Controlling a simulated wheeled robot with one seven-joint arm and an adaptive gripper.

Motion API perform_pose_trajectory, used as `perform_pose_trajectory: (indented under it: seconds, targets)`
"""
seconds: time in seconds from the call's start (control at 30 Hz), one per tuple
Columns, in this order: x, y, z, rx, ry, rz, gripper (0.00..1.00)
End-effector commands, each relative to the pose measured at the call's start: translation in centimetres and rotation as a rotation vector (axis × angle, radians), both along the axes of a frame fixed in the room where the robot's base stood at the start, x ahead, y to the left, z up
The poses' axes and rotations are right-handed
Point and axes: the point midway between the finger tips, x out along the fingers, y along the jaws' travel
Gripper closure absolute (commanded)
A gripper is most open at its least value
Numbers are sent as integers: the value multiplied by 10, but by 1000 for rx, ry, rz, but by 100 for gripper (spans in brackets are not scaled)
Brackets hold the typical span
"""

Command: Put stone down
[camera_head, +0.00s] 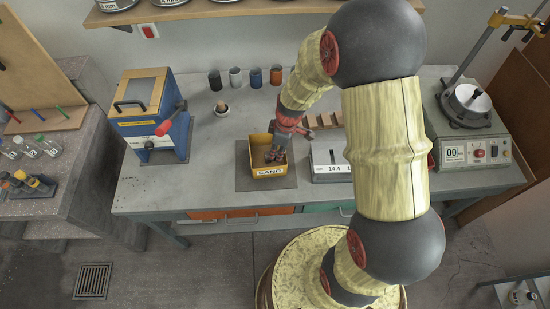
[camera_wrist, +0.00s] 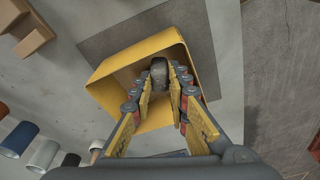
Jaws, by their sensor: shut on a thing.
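A small dark grey stone (camera_wrist: 159,72) shows between the fingertips of my gripper (camera_wrist: 162,88) in the wrist view. My gripper is shut on it, with the stone over the opening of a yellow box. In the head view my gripper (camera_head: 273,154) points down into this yellow box (camera_head: 269,171), labelled SAND, on a dark mat (camera_head: 241,182). The box's yellow wall also shows in the wrist view (camera_wrist: 107,92). In the head view the stone is too small to make out clearly. I cannot tell whether it touches the box floor.
A white scale-like device (camera_head: 325,172) stands right of the box. A blue-and-yellow machine (camera_head: 150,120) is at the left, and a grey test machine (camera_head: 475,150) at the right. Several small cups (camera_head: 255,78) line the back. The bench left of the mat is clear.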

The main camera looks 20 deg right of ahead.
Motion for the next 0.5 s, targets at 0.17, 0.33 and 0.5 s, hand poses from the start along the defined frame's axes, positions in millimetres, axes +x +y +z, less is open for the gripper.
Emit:
perform_pose_trajectory:
  seconds: [0.17,0.33,0.5]
  targets:
    - [0,0,-13,0,0,1,100]
    - [-1,0,-35,0,2,0,100]
    - [0,0,-46,0,-1,0,100]
